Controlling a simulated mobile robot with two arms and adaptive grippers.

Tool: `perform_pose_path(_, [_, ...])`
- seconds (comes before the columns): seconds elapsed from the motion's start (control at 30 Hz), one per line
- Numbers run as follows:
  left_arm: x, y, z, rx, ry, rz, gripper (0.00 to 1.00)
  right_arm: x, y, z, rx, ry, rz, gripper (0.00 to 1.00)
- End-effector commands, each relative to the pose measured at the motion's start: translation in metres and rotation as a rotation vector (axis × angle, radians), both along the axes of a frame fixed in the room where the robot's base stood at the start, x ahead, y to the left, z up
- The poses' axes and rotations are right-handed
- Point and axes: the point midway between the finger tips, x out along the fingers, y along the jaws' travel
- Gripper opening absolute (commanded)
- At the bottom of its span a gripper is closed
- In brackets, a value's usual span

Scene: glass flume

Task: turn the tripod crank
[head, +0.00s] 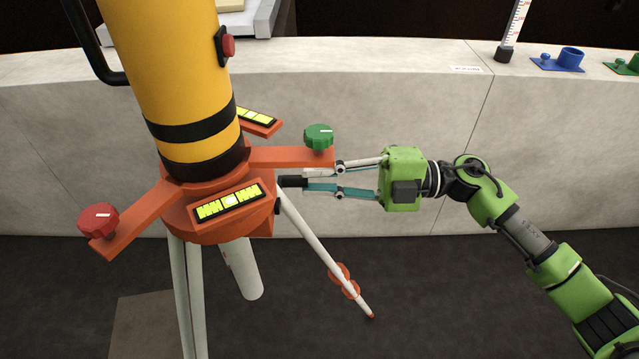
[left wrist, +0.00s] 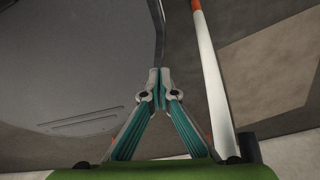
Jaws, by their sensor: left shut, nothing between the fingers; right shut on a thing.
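The tripod's orange head (head: 203,211) carries a yellow cylinder (head: 175,70) with black bands. My right gripper (head: 306,184) comes in from the right, shut on a short black crank handle (head: 291,181) at the head's right side. The fingers hide part of the handle, and I cannot make out the rest of the crank. My left gripper (left wrist: 159,78) shows only in the left wrist view, shut and empty, with a pale tripod leg (left wrist: 212,75) to its right.
A green knob (head: 318,136) and a red knob (head: 98,220) sit on the head's arms, the green one just above my right fingers. A pale stone wall (head: 400,100) runs behind. Blue (head: 557,60) and green (head: 624,66) fittings stand on its top.

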Motion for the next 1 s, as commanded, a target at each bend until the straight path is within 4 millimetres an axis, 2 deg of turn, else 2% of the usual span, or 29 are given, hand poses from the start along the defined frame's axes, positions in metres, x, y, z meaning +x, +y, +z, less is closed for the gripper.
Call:
perform_pose_path(0.43, [-0.002,0.0,-0.001,0.0,0.003,0.0,0.0,0.001,0.0,0.002,0.001,-0.009,-0.001,0.0])
perform_pose_path(0.47, [-0.002,0.0,-0.001,0.0,0.003,0.0,0.0,0.001,0.0,0.002,0.001,-0.009,-0.001,0.22])
perform_pose_path(0.5, [-0.002,0.0,-0.001,0.0,0.003,0.0,0.0,0.001,0.0,0.002,0.001,-0.009,-0.001,0.32])
perform_pose_path(0.87, [-0.007,0.001,-0.001,0.002,0.009,-0.001,0.0,0.001,-0.002,0.001,0.0,-0.008,-0.001,0.32])
perform_pose_path(1.0, [-0.005,0.001,-0.001,0.001,0.007,0.0,0.0,0.001,-0.015,0.0,-0.002,-0.008,-0.005,0.32])
